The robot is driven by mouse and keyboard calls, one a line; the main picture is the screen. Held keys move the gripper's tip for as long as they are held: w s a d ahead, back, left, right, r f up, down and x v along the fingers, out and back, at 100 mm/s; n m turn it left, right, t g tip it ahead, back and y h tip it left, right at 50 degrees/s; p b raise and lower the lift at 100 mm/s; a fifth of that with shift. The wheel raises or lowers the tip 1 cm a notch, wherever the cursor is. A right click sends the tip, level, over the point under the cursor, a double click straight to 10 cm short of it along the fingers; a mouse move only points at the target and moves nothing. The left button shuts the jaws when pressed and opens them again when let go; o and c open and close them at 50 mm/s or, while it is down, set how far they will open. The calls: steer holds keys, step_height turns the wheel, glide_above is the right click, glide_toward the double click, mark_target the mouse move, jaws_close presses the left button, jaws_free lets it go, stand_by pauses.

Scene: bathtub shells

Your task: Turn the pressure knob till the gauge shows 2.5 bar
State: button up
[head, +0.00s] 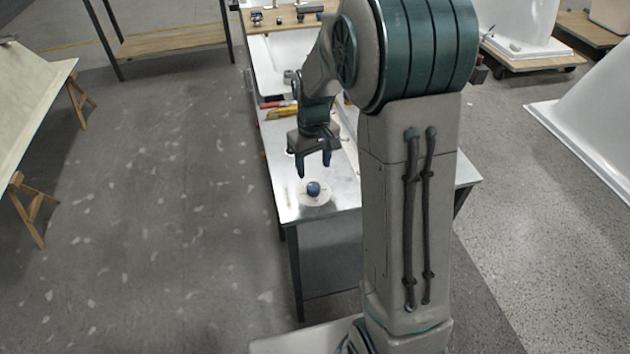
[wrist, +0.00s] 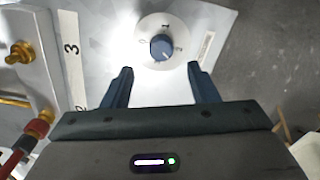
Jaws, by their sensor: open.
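A small blue knob (head: 314,188) sits on a round pale dial plate (head: 316,199) near the front edge of the metal table. In the wrist view the knob (wrist: 163,47) stands on the same dial plate (wrist: 146,27), which has printed marks around it; a "1" is legible. My gripper (head: 315,172) is open above the knob. In the wrist view its two fingers (wrist: 160,82) are spread to either side, short of the knob and apart from it. I cannot make out a gauge reading in either view.
The metal table (head: 290,205) also carries red and yellow items (head: 283,112) farther back. In the wrist view, brass fittings (wrist: 22,52) and a red fitting (wrist: 38,127) stand at left, beside a strip (wrist: 71,60) marked "3".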

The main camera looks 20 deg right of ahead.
mark_target(313, 186)
step_height(313, 186, down, 7)
steer(key=shift+a+f, duration=0.1)
stand_by(0.3)
